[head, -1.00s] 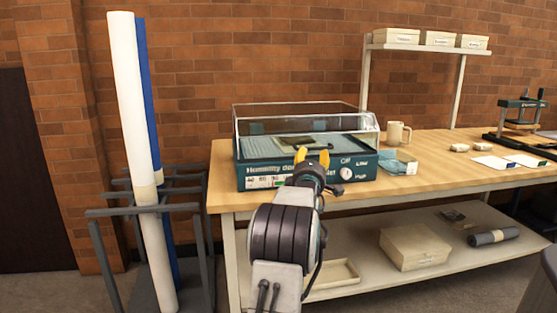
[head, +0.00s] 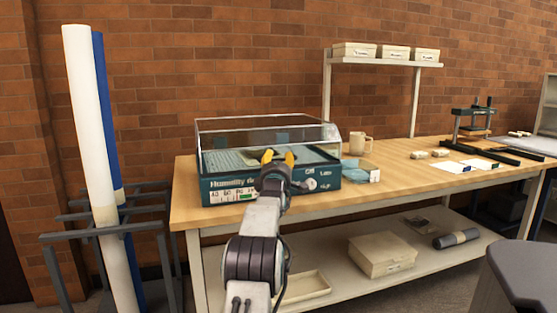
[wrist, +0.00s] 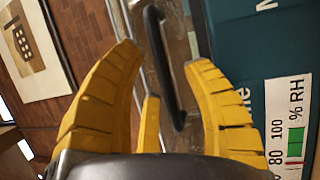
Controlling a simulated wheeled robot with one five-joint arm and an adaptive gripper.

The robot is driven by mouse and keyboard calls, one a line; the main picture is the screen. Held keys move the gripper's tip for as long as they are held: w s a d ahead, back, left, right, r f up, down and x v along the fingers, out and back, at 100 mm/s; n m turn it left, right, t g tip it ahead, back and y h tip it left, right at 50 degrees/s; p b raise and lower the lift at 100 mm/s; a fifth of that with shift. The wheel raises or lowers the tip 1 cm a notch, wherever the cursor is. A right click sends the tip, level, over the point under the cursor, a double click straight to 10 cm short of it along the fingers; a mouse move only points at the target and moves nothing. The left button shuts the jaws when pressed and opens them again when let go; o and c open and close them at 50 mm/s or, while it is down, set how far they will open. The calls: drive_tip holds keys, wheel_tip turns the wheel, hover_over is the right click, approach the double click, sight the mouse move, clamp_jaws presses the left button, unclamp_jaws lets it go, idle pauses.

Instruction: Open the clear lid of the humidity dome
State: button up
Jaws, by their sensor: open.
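The humidity dome is a teal box (head: 222,192) at the left end of the bench, with its clear lid (head: 232,131) down over the tray. My gripper (head: 278,157) is at the middle of the dome's front and hides part of it. In the wrist view the yellow fingers of my gripper (wrist: 164,58) are spread. A black bar handle (wrist: 163,78) lies between and beyond them, in front of the clear lid's edge. I cannot tell whether a finger touches it. The teal front with its % RH label is at right in the wrist view.
A rack with tall white (head: 92,150) and blue rolls stands left. A box (head: 381,254) sits on the lower shelf. A dark grey object (head: 525,280) is at lower right.

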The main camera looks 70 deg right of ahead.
drive_tip(key=shift+w+d, duration=0.1)
drive_tip(key=shift+d, duration=0.25)
idle(0.3)
clamp_jaws()
idle(0.4)
